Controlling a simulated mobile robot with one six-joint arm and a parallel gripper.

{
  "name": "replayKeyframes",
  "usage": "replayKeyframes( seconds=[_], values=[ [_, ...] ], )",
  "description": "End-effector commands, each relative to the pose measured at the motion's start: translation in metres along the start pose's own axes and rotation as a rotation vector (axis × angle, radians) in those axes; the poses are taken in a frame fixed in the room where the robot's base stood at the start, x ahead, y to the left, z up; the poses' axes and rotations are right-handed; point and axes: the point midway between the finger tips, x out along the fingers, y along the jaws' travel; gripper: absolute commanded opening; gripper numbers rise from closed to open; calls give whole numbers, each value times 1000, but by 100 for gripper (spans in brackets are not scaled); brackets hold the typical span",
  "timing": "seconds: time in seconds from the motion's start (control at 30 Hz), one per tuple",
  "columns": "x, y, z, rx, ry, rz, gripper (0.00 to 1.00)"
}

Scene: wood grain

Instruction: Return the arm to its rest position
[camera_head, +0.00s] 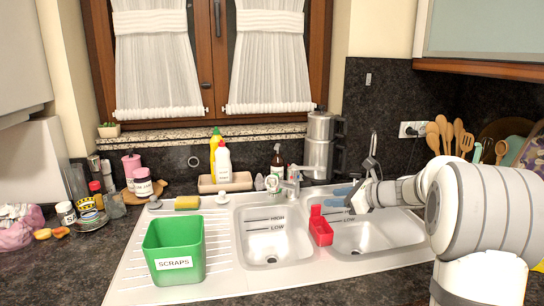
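My arm comes in from the right edge, white and grey, and reaches left over the right sink basin (368,236). My gripper (338,197) is at its end, above the back left part of that basin. The far side of the gripper is small and hard to make out.
A green scraps bin (174,250) stands on the drainboard. Behind are a metal coffee maker (319,146) and bottles. Wooden spoons (446,135) stand behind my arm.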

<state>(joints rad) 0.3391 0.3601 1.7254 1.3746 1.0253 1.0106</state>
Motion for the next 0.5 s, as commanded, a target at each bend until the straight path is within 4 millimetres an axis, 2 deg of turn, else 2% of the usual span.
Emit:
replayKeyframes(
  seconds=[0.27, 0.37, 0.5],
  values=[
    [-14, 80, 5, -339, 154, 147, 40],
    [-25, 119, 2, -521, 224, 232, 40],
    [-56, 188, -12, -882, 339, 409, 40]
  ],
)
